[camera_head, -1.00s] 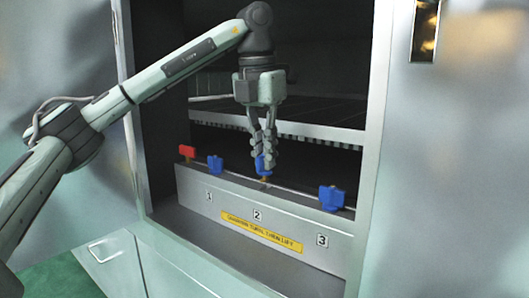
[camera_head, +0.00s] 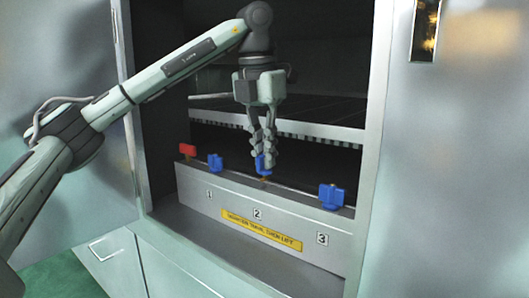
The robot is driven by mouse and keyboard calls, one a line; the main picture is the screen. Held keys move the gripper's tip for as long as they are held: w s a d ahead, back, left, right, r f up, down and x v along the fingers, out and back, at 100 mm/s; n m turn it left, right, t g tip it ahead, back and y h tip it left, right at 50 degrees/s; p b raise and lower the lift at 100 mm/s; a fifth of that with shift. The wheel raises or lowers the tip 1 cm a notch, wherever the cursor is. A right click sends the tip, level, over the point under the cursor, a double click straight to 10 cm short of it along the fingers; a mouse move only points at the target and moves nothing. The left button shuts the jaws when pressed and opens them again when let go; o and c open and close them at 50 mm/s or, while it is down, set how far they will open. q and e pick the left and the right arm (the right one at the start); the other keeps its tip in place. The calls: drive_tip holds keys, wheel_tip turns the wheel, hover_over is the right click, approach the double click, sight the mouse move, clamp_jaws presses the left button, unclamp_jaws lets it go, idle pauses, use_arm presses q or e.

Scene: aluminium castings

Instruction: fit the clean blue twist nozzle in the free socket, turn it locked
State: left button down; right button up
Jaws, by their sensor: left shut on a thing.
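My left gripper (camera_head: 264,155) points straight down inside the cabinet and is shut on a blue twist nozzle (camera_head: 262,166). The nozzle is above the place labelled 2, with a brass-coloured stem under it at the rail; I cannot tell how deep it sits. A blue nozzle (camera_head: 215,162) stands on the rail near label 1, and another blue nozzle (camera_head: 331,196) stands near label 3. My right gripper is not in view.
A red handle (camera_head: 187,150) stands at the rail's left end. The front panel bears a yellow label (camera_head: 262,231). A shelf (camera_head: 300,128) lies behind the gripper. The cabinet's right post (camera_head: 378,130) bounds the opening.

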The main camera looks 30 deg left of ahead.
sight(262, 155)
use_arm(q)
drive_tip(key=shift+f+b, duration=0.8)
drive_tip(key=shift+f, duration=0.7)
drive_tip(key=c, duration=1.6)
unclamp_jaws()
drive_tip(key=shift+s+r, duration=0.25)
drive_tip(key=shift+r, duration=1.65)
drive_tip(key=shift+s+r, duration=0.2)
drive_tip(key=shift+r, duration=1.65)
